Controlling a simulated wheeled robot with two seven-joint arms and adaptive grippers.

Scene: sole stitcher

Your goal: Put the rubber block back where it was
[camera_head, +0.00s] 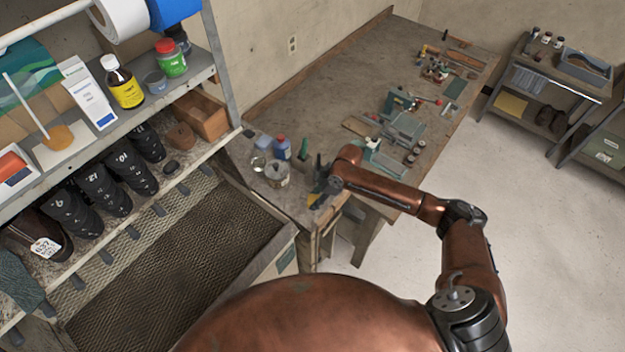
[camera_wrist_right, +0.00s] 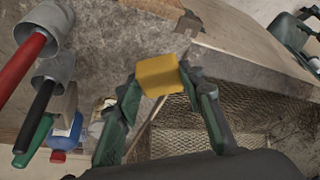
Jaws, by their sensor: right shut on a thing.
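The rubber block appears to be the yellow block (camera_wrist_right: 158,75) in the right wrist view. My right gripper (camera_wrist_right: 160,88) is shut on it, with one green finger on each side near the tips. In the head view my right gripper (camera_head: 321,188) is over the near left corner of the long workbench, and a little yellow (camera_head: 317,203) shows below it. I cannot tell how high the block is above the surface. My left gripper is not in view.
Tins (camera_head: 276,173) and a blue bottle (camera_head: 282,148) stand just left of the gripper. Tools (camera_head: 403,127) crowd the bench farther back.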

